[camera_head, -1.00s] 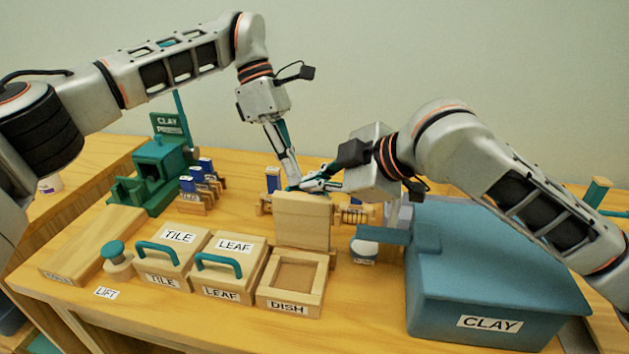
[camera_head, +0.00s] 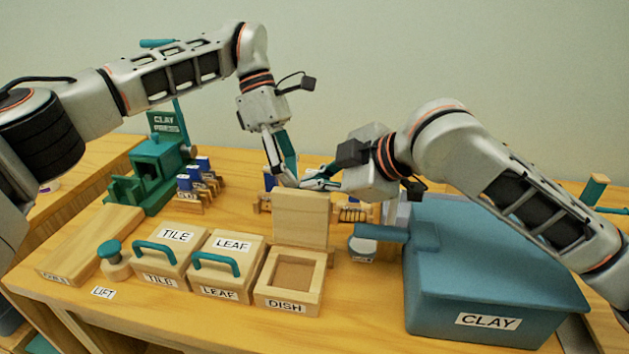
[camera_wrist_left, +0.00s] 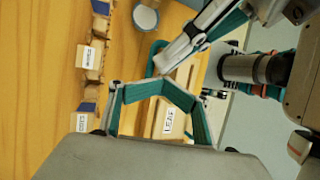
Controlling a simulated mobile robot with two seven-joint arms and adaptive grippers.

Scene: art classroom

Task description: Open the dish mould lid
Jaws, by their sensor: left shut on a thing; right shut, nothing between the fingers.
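The dish mould (camera_head: 309,297) is a wooden block with a square recess, labelled DISH, at the front of the table in the head view. Its plain wooden lid (camera_head: 301,218) stands upright at the back edge, so the recess is uncovered. My left gripper (camera_head: 288,182) is shut, its fingertips at the lid's upper edge and partly hidden behind it; the contact itself is hidden. In the left wrist view its teal fingers (camera_wrist_left: 152,108) fill the middle. My right gripper (camera_head: 318,182) is shut and empty, close beside the left fingertips above the lid.
The closed LEAF mould (camera_head: 228,264) and TILE mould (camera_head: 170,254) stand left of the dish mould. The blue CLAY box (camera_head: 490,285) stands to the right. The green clay press (camera_head: 152,170) is at the back left.

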